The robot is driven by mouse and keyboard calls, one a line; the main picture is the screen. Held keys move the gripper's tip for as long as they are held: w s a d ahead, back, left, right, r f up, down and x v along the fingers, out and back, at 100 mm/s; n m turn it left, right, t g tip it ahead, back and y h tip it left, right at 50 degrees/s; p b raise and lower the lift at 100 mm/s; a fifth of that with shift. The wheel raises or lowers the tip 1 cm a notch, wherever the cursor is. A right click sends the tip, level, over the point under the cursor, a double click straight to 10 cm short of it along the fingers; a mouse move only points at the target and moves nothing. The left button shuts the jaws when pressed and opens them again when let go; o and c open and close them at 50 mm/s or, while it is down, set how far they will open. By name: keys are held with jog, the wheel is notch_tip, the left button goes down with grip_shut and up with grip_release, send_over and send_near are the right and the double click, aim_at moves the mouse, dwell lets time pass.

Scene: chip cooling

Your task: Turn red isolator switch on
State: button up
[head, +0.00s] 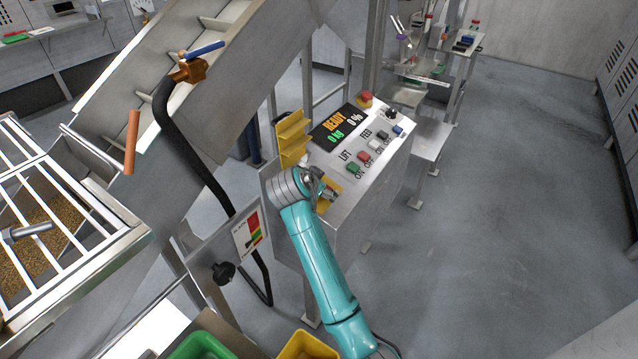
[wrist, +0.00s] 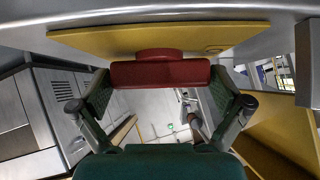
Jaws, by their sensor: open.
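The red isolator switch has a red bar handle (wrist: 160,74) on a round red base (wrist: 159,54), mounted on a yellow plate (wrist: 90,41) in the wrist view. The bar lies level across the picture. My gripper (wrist: 161,86) is open, with one finger near each end of the bar. I cannot tell whether the fingers touch it. In the head view my gripper (head: 326,190) is at the near side of the control console (head: 385,165), in front of the yellow plate, and the arm hides the red switch.
The console top carries lift and feed buttons, a red mushroom button (head: 366,97) and a display (head: 338,123) reading READY. A yellow holder (head: 292,138) stands at its left edge. A panel with a black knob (head: 223,272) is at lower left. Floor to the right is clear.

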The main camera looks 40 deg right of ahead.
jog(key=v, duration=1.2)
jog(key=shift+f, duration=0.15)
jog(key=s+a+f+n+t+y, duration=0.1)
jog(key=s+f+n+t, duration=0.15)
jog(key=f, duration=0.45)
jog(key=s+a+f+n+t+y, duration=0.1)
jog(key=s+a+f+n, duration=0.1)
jog(key=s+f+n, duration=0.35)
jog(key=s+a+f+n+t+y, duration=0.25)
jog(key=s+a+f, duration=0.25)
jog(key=s+f, duration=0.45)
jog(key=s+a+r+n+t+y, duration=0.1)
jog(key=s+a+n+y, duration=0.1)
jog(key=s, duration=0.6)
jog(key=s+a+r+n+y, duration=0.1)
jog(key=s+a+n, duration=0.15)
jog(key=s, duration=0.55)
jog(key=s+a+r+t+y, duration=0.1)
jog(key=s+r+t, duration=0.1)
jog(key=s+r, duration=0.7)
jog(key=s, duration=0.3)
jog(key=shift+a+n, duration=0.15)
jog(key=shift+n, duration=0.25)
